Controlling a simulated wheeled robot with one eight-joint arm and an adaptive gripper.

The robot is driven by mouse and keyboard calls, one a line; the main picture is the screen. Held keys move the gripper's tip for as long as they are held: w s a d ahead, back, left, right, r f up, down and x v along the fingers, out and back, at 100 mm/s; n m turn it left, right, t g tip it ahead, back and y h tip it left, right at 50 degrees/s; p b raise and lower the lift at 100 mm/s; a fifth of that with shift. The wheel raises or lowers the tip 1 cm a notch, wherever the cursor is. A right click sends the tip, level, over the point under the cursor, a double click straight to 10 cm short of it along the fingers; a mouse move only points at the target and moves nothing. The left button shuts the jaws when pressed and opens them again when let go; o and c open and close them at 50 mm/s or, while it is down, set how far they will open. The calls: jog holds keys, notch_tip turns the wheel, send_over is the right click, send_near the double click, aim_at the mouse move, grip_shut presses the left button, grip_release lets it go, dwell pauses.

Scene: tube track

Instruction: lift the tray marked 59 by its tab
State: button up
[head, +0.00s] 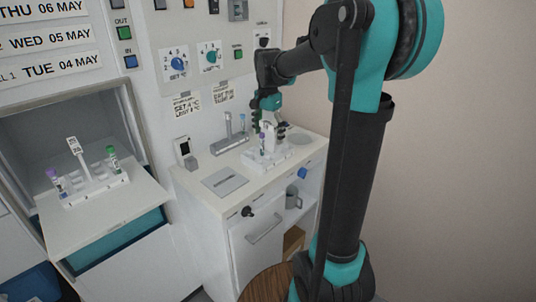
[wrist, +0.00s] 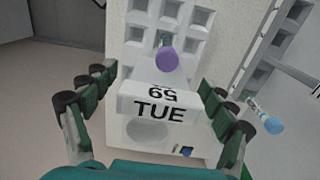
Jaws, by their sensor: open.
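The tray marked 59 (head: 262,163) is white and stands on the white counter beneath my gripper. In the wrist view its tab (wrist: 150,108) carries a 59, shown inverted, and TUE. A purple-capped tube (wrist: 166,58) stands in the tray (wrist: 134,34), among empty square holes. My gripper (head: 271,124) is open over the tab. In the wrist view the fingers of my gripper (wrist: 156,90) are on both sides of the tab, with a gap on each side. In the head view my gripper partly hides the tab.
A grey rack (head: 228,143) with a blue-capped tube (head: 242,121) stands close behind and left of the tray. A flat grey plate (head: 225,182) lies on the counter. Another white tray with tubes (head: 98,188) is on the open hatch at left. The wall panel is behind.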

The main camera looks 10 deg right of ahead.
jog(key=c, duration=1.4)
